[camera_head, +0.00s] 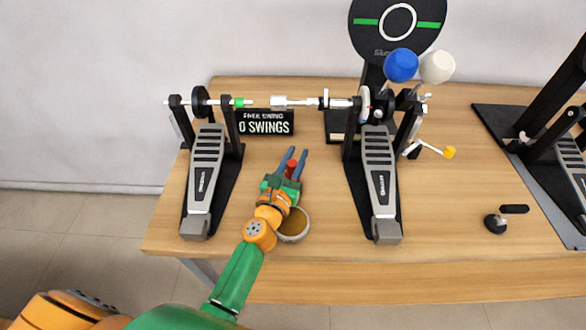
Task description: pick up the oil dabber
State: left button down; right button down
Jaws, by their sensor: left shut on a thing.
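My left gripper (295,160) reaches in from the lower left over the table, between the two pedals. Its blue-grey fingers are shut on a small red thing (291,166), which seems to be the oil dabber. Only its red part shows between the fingers; the rest is hidden by the gripper. I cannot tell whether it is clear of the table. A round shallow dish (293,226) with a brownish inside sits just below and right of my wrist, partly covered by it. My right gripper is not in view.
A left pedal (204,172) and a right pedal (379,176) flank my gripper, joined by a metal shaft (270,102). A black sign (266,122) reads "0 SWINGS". A round black pad (398,24) stands behind blue and white beaters. A small black knobbed tool (495,223) lies at right.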

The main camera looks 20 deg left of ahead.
pick_arm(q)
jog(key=s+r+p, duration=0.4)
jog(key=r+p, duration=0.5)
jog(key=r, duration=0.1)
jog(key=s+d+r, duration=0.2)
jog(key=s+r, duration=0.1)
jog(key=s, duration=0.6)
jog(key=shift+s+d+b, duration=0.3)
jog(key=shift+s, duration=0.05)
dwell(0.3)
